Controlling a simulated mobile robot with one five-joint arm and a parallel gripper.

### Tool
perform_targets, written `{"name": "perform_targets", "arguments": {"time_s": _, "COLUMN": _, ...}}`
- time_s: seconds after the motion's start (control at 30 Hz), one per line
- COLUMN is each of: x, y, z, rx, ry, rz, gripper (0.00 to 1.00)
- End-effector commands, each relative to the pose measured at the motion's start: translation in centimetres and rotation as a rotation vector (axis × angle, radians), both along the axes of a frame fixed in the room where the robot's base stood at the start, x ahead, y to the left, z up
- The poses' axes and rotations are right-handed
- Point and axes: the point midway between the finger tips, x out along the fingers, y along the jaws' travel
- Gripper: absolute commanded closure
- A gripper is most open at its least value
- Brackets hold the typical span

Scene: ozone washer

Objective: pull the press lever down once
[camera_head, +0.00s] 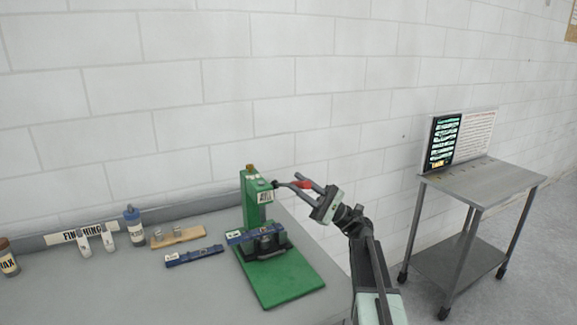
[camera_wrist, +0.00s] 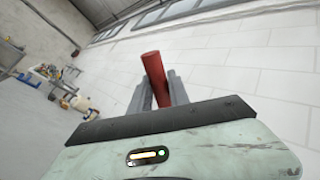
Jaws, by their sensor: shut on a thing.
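The green press (camera_head: 256,205) stands on the right part of the grey bench. Its lever (camera_head: 287,184) reaches out to the right from the top of the press and ends in a red handle (camera_head: 304,184). My gripper (camera_head: 304,182) is at the handle and is shut on it. In the wrist view the red handle (camera_wrist: 154,72) stands between my two grey fingers and sticks out past their tips. A blue fixture (camera_head: 240,236) sits on the press base under the ram. The handle's lower end is hidden by my gripper body.
Left of the press on the bench (camera_head: 110,290) are a blue bar (camera_head: 194,256), a wooden block with metal parts (camera_head: 178,237), a blue-capped bottle (camera_head: 134,228) and a brown-capped bottle (camera_head: 8,260). A metal cart (camera_head: 485,182) with a display stands at right. A white brick wall is close behind.

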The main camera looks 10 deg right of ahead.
Motion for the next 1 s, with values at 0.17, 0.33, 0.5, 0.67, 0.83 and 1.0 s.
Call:
{"name": "perform_targets", "arguments": {"time_s": 0.17, "x": 0.3, "y": 0.2, "z": 0.6, "rx": -0.01, "ry": 0.034, "rz": 0.001, "gripper": 1.0}}
{"name": "perform_targets", "arguments": {"time_s": 0.33, "x": 0.3, "y": 0.1, "z": 0.5, "rx": -0.01, "ry": 0.034, "rz": 0.001, "gripper": 1.0}}
{"name": "perform_targets", "arguments": {"time_s": 0.5, "x": 0.4, "y": 0.2, "z": 1.1, "rx": -0.016, "ry": 0.052, "rz": 0.001, "gripper": 1.0}}
{"name": "perform_targets", "arguments": {"time_s": 0.67, "x": 1.0, "y": 0.4, "z": 2.3, "rx": -0.03, "ry": 0.109, "rz": 0.001, "gripper": 1.0}}
{"name": "perform_targets", "arguments": {"time_s": 0.83, "x": 1.6, "y": 0.5, "z": 3.3, "rx": -0.046, "ry": 0.167, "rz": 0.001, "gripper": 1.0}}
{"name": "perform_targets", "arguments": {"time_s": 1.0, "x": 2.0, "y": 0.6, "z": 3.7, "rx": -0.056, "ry": 0.21, "rz": 0.0, "gripper": 1.0}}
